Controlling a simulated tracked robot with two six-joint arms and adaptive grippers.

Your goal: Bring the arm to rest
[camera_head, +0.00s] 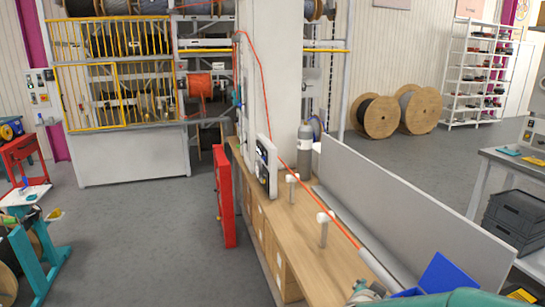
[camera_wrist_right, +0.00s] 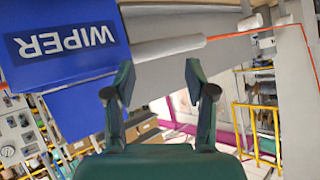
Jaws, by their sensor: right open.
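My right gripper (camera_wrist_right: 159,75) is in the wrist view, its two dark teal fingers spread apart with nothing between them. Part of my teal right arm (camera_head: 455,299) shows at the bottom right edge of the head view, over the near end of the wooden workbench (camera_head: 297,225); the fingers are not clearly visible there. A blue box (camera_wrist_right: 65,50) marked WIPER is close to the left finger in the wrist view; I cannot tell whether they touch. The blue box also shows in the head view (camera_head: 444,277). My left gripper is not in view.
An orange cable (camera_head: 340,226) runs along the bench through white posts (camera_head: 322,232) into a grey tube (camera_head: 380,267). A grey panel (camera_head: 400,200) borders the bench's right side. A red cabinet (camera_head: 223,195) stands at its left. Open floor (camera_head: 135,235) lies further left.

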